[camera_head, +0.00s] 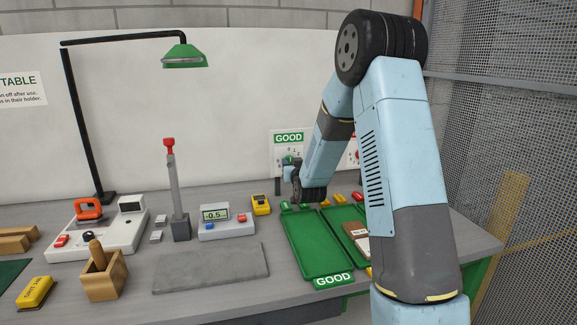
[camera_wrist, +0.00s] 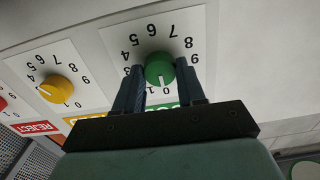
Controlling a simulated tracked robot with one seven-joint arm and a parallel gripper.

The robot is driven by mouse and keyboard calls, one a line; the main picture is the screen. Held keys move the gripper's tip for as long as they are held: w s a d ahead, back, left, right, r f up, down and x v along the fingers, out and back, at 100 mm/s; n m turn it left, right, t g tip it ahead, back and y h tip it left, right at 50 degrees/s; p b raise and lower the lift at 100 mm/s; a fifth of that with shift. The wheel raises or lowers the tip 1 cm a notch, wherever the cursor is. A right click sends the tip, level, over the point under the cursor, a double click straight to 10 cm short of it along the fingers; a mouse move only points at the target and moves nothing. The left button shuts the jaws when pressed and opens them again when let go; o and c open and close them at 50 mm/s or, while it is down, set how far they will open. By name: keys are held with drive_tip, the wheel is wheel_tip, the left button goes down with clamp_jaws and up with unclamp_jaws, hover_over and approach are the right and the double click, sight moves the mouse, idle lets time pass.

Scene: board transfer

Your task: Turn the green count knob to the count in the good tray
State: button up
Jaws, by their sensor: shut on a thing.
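The green count knob (camera_wrist: 159,69) sits on a white dial plate on the wall, with digits printed around it. The wrist view shows it upside down. Its white pointer line points at or very near the 0. My gripper (camera_wrist: 163,78) has one finger on each side of the knob and is shut on it. In the head view my gripper (camera_head: 291,168) is at the wall below the green GOOD sign (camera_head: 289,138). The good tray (camera_head: 318,268) is green with a GOOD label at its front. Its visible floor looks bare.
A yellow knob (camera_wrist: 58,88) on its own dial is beside the green one. Another green tray (camera_head: 344,215) holds a brown board (camera_head: 356,236), partly behind my arm. A meter (camera_head: 226,225), a lever post (camera_head: 179,205) and a grey mat (camera_head: 210,269) are left of the good tray.

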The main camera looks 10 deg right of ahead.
drive_tip(key=shift+d+n, duration=0.15)
drive_tip(key=shift+n, duration=0.15)
drive_tip(key=o, duration=1)
drive_tip(key=shift+o, duration=0.2)
drive_tip(key=s, duration=1.3)
drive_tip(key=shift+s, duration=0.35)
drive_tip(key=shift+f, duration=0.1)
